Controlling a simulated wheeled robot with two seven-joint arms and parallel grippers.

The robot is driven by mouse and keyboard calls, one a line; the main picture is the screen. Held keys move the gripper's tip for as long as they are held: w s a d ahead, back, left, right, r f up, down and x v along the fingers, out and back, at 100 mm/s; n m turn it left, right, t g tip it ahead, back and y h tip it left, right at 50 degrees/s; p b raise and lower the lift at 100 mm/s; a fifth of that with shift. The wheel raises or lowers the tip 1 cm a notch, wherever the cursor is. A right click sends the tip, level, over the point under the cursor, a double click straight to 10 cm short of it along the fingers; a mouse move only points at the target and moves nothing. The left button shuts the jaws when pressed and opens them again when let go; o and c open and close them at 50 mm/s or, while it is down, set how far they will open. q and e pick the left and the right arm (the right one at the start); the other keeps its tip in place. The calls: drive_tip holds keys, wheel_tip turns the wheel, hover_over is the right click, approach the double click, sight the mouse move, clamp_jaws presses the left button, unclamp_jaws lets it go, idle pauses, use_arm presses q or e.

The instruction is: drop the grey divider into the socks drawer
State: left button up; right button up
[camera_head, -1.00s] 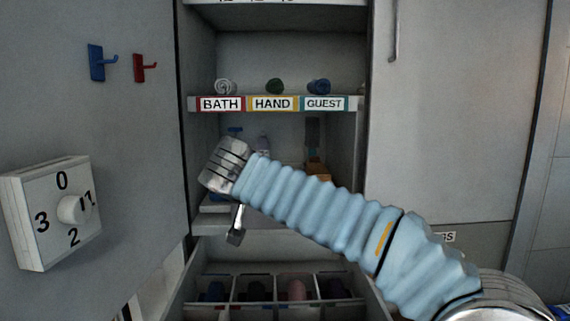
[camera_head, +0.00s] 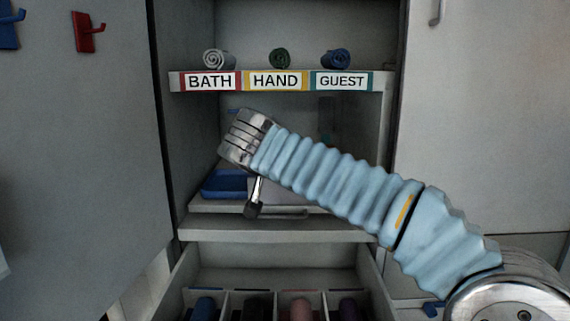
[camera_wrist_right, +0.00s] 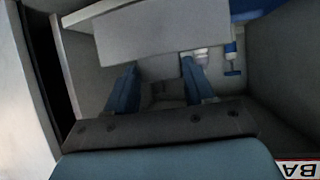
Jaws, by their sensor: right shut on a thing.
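My right gripper (camera_wrist_right: 160,90) shows in the right wrist view as two blue fingers shut on a flat light-grey piece, the grey divider (camera_wrist_right: 148,35). In the head view my right arm reaches in from the right, with its wrist in front of the cabinet's lower niche. The fingers are hidden there behind the wrist. An open drawer (camera_head: 300,281) is below the niche, at the bottom of the head view. It has compartments with rolled dark and pink items; no label on it is readable. The gripper is above the drawer. My left gripper is not in view.
A shelf labelled BATH, HAND and GUEST (camera_head: 275,81) holds rolled towels above my wrist. A blue tray (camera_head: 222,184) sits in the niche. A large grey door panel (camera_head: 85,170) with blue and red hooks stands left; another panel (camera_head: 480,130) stands right.

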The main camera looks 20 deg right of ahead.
sight(284, 195)
drive_tip(key=f+b, duration=0.2)
drive_tip(key=f, duration=0.1)
drive_tip(key=f+b, duration=0.2)
drive_tip(key=f, duration=0.1)
drive_tip(key=shift+w+d, duration=0.15)
drive_tip(key=shift+w, duration=0.05)
drive_tip(key=o, duration=1.4)
drive_tip(key=v, duration=1.4)
